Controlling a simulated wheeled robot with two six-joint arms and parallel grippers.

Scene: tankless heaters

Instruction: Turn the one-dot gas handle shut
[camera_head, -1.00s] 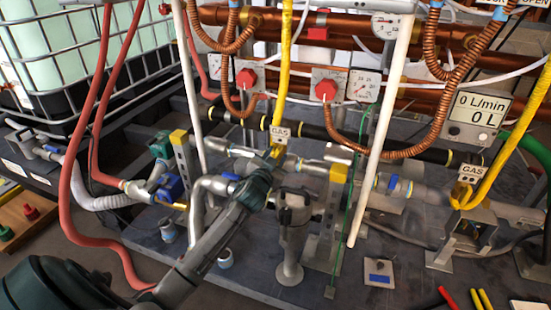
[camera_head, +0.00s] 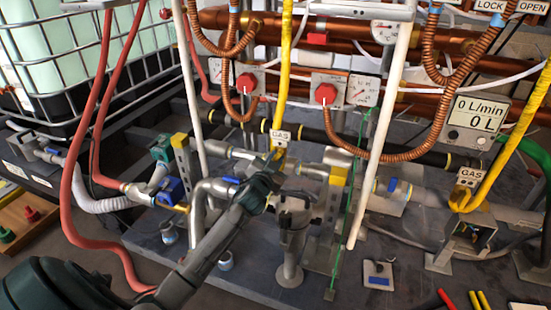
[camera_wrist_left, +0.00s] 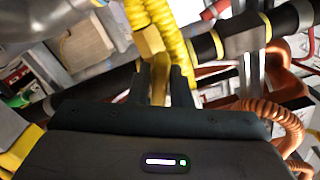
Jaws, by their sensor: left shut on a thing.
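The tag's dots are too small to count surely. Below it is a yellow gas handle (camera_wrist_left: 158,88), seen between my fingers in the left wrist view. My left gripper (camera_head: 271,166) is shut on this handle, just under the tag. The gripper hides most of the handle in the head view. A second GAS tag (camera_head: 470,177), with dots, hangs by another yellow hose at the right. My right gripper is not in view.
A grey standing fitting (camera_head: 292,235) is close to the right of my left gripper. White upright pipes (camera_head: 378,130) and a red hose (camera_head: 75,215) flank the area. Red knobs (camera_head: 326,94) and copper pipes are behind. A flow display (camera_head: 476,117) reads 0 L/min.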

